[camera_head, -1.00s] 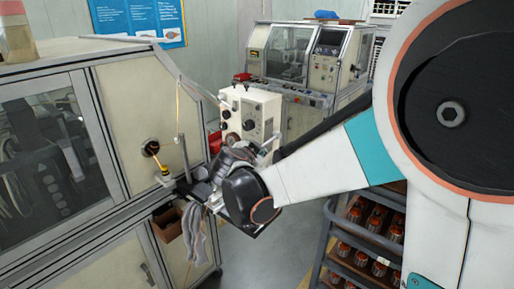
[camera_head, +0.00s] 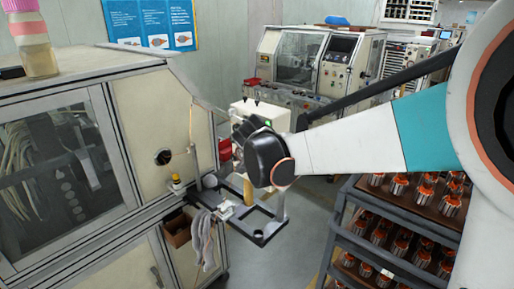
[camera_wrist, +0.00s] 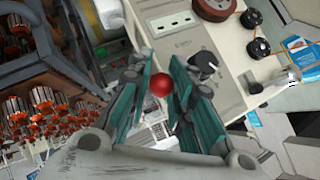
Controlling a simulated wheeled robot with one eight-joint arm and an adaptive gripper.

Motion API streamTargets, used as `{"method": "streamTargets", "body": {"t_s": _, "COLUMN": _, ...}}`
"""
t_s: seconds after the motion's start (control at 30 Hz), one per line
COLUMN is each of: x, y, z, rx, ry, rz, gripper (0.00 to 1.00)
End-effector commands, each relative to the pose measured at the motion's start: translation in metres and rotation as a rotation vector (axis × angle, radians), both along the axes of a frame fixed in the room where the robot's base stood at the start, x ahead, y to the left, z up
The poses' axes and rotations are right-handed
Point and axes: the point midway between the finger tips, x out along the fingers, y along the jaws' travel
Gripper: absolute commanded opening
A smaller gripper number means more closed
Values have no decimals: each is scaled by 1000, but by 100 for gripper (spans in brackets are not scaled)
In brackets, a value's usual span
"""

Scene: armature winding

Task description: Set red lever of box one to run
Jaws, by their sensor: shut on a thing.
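The beige control box (camera_head: 272,112) stands beyond my arm in the head view, mostly hidden by my wrist. The red ball end of the lever (camera_wrist: 160,85) sits between my fingertips. My gripper (camera_wrist: 158,88) is shut on this red ball, with teal finger pads on both sides. The lever's shaft is hidden. In the head view my fingers are hidden behind my wrist.
A black frame stand (camera_head: 262,232) is below my wrist. A rack of orange-and-metal parts (camera_head: 400,225) stands at right. Floor shows between them.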

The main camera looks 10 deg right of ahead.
Motion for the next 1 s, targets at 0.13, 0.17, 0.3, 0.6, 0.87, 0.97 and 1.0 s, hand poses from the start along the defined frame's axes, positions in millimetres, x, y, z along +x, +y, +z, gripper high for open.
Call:
{"method": "streamTargets", "body": {"t_s": 0.13, "x": 3, "y": 1, "z": 4, "rx": -6, "ry": -7, "rz": 7, "gripper": 0}}
{"method": "streamTargets", "body": {"t_s": 0.17, "x": 3, "y": 1, "z": 4, "rx": -6, "ry": -8, "rz": 8, "gripper": 0}}
{"method": "streamTargets", "body": {"t_s": 0.3, "x": 3, "y": 1, "z": 4, "rx": -6, "ry": -8, "rz": 8, "gripper": 0}}
{"method": "streamTargets", "body": {"t_s": 0.6, "x": 2, "y": 1, "z": 3, "rx": -4, "ry": -4, "rz": 5, "gripper": 40}}
{"method": "streamTargets", "body": {"t_s": 0.87, "x": -1, "y": 2, "z": 4, "rx": -2, "ry": -4, "rz": 4, "gripper": 40}}
{"method": "streamTargets", "body": {"t_s": 0.97, "x": -8, "y": 5, "z": 10, "rx": -2, "ry": -4, "rz": 4, "gripper": 40}}
{"method": "streamTargets", "body": {"t_s": 1.0, "x": -12, "y": 7, "z": 13, "rx": -1, "ry": -3, "rz": 4, "gripper": 40}}
